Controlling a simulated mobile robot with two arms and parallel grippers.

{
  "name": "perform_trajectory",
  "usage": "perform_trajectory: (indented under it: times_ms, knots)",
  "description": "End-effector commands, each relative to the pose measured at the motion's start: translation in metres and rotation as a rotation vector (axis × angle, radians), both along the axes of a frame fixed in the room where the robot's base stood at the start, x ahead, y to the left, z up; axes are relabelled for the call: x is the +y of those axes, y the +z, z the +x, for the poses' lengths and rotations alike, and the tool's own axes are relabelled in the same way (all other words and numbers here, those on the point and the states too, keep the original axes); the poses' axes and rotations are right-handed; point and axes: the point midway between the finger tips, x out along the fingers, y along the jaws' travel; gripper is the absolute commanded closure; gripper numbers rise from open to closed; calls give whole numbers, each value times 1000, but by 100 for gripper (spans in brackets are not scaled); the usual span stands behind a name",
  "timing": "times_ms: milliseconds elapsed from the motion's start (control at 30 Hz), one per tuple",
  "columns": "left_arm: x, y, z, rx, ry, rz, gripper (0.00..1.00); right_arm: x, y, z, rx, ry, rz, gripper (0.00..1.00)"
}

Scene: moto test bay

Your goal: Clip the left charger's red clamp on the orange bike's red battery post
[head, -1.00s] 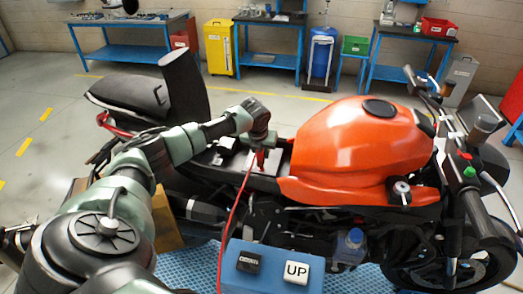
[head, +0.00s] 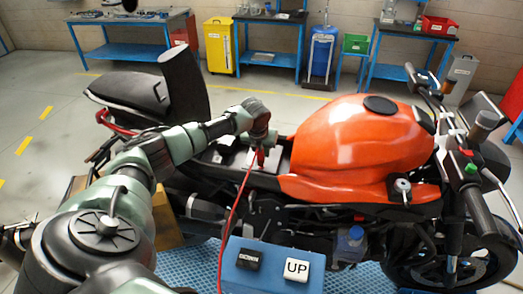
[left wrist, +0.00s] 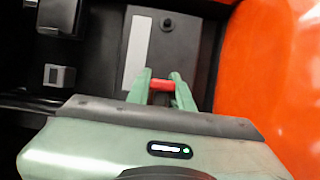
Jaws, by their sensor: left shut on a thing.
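The orange bike (head: 355,140) stands side-on with its seat unit raised. My left gripper (head: 262,155) is over the open bay behind the orange tank. It is shut on the red clamp (head: 260,161), whose red cable hangs down toward the front. In the left wrist view the red clamp (left wrist: 162,85) shows between the two green fingers (left wrist: 161,91), over the near end of the grey battery (left wrist: 180,50). A dark round post (left wrist: 167,25) shows at the battery's far end. I cannot make out the red post or whether the clamp touches it. My right gripper is not in view.
A blue box with a black button and a white UP button (head: 296,270) stands in front of the bike. The orange tank (left wrist: 270,70) is close on the right of the gripper. Blue workbenches (head: 270,40) and bins line the back wall.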

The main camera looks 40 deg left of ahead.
Motion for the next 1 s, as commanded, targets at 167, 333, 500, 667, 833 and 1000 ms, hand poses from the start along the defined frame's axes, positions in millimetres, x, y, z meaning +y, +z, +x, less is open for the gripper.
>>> perform_trajectory:
  times_ms: [167, 333, 500, 667, 833, 1000]
  knots:
    - [0, 0, 1, -4, 0, 1, 100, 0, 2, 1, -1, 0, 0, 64]
    - [0, 0, 1, -4, 0, 1, 100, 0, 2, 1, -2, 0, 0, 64]
    - [0, 0, 1, -4, 0, 1, 100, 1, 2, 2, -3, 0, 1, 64]
    - [0, 1, 1, -5, 0, 2, 100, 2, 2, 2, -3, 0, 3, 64]
    - [0, 1, 1, -4, 1, 1, 100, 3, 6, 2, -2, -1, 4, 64]
    - [0, 1, 1, -5, -1, 1, 100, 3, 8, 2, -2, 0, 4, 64]
